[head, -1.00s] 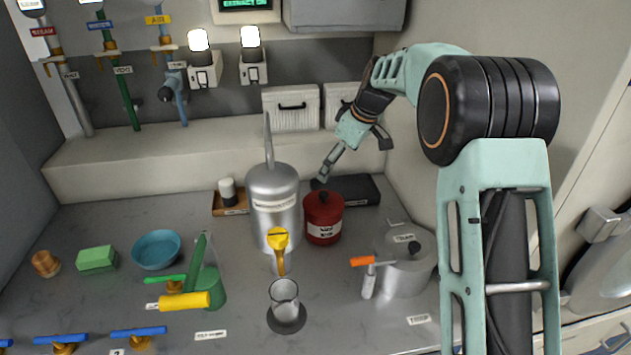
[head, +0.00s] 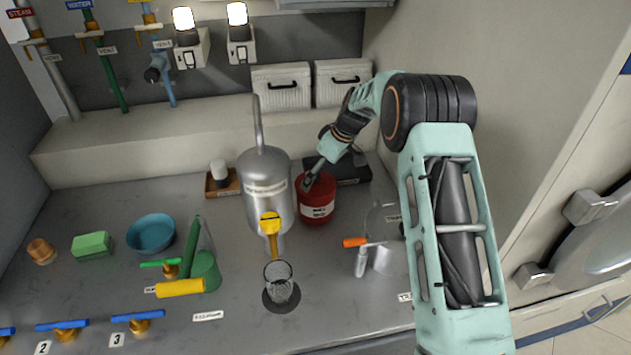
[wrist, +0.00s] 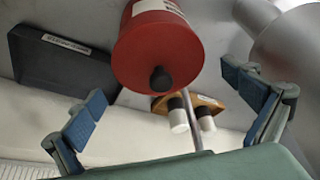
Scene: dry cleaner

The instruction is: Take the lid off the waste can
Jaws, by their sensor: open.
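The red waste can (head: 316,208) stands upright on the grey counter, right of the big silver tank, with a white label on its front. In the wrist view I look at the top of the can: its red lid (wrist: 150,45) is on, with a black knob (wrist: 161,79). My gripper (head: 309,182) is over the can's top and hides the knob in the head view. In the wrist view my gripper (wrist: 165,90) has its fingers wide apart, one on each side of the knob, with nothing between them held. I cannot tell the remaining height.
The silver tank (head: 266,190) stands close on the can's left. A black box (head: 350,168) lies behind it to the right, and a silver pot (head: 384,240) stands front right. A wooden tray with white-topped bottles (head: 221,178) is back left. A glass (head: 279,285) stands in front.

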